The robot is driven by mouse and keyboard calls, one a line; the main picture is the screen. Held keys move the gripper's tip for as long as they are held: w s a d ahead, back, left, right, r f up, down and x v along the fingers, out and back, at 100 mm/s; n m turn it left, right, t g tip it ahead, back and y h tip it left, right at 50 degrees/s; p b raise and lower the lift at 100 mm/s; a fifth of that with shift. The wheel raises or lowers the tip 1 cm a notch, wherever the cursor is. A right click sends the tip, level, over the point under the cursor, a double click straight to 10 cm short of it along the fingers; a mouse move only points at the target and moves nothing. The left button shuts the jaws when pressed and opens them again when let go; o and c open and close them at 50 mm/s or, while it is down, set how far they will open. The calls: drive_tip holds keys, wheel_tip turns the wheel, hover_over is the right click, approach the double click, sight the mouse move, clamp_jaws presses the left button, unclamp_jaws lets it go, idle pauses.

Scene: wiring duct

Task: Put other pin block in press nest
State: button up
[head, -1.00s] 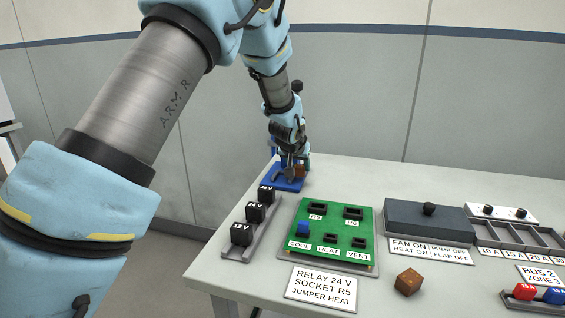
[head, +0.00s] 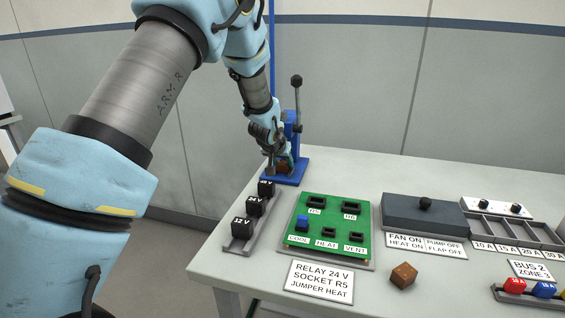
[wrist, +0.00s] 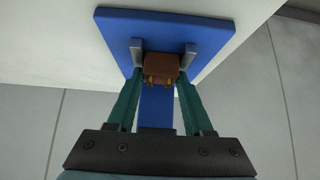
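A brown pin block (wrist: 161,66) with small gold pins sits between my gripper's fingertips (wrist: 162,74) in the wrist view, over the blue press base (wrist: 205,28). The fingers reach both its sides and appear shut on it. In the head view my gripper (head: 280,165) is at the blue press (head: 292,130), with the brown block just visible at its tip. The nest is hidden under the block and gripper, so I cannot tell whether the block is seated. Another brown block (head: 404,276) lies on the table at the front.
The press lever (head: 297,100) stands upright behind my gripper. A rail of black relays (head: 247,215) and a green board (head: 329,239) lie in front of the press. A dark grey box (head: 424,215) and trays fill the right. The table behind them is clear.

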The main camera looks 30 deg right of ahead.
drive_tip(key=o, duration=0.4)
drive_tip(key=shift+r, duration=0.1)
drive_tip(key=shift+r+p, duration=0.2)
drive_tip(key=shift+p, duration=0.1)
drive_tip(key=shift+s+a+r+b, duration=0.1)
drive_tip(key=shift+s+a+b, duration=0.1)
drive_tip(key=shift+b, duration=0.15)
drive_tip(key=b+v, duration=0.3)
drive_tip(key=v, duration=0.8)
drive_tip(key=a+f+n+y, duration=0.2)
drive_tip(key=a+n+y, duration=0.1)
drive_tip(key=a, duration=1.8)
drive_tip(key=s+a+f+n+g, duration=0.1)
drive_tip(key=s+a, duration=0.3)
drive_tip(key=a, duration=0.2)
drive_tip(key=s+a+f+n+g+y, duration=0.1)
drive_tip(key=s+a+n+g, duration=0.1)
drive_tip(key=s+a, duration=0.3)
drive_tip(key=s+a+f+n+g+y, duration=0.1)
drive_tip(key=s+a, duration=0.4)
drive_tip(key=a, duration=0.2)
drive_tip(key=shift+a, duration=0.25)
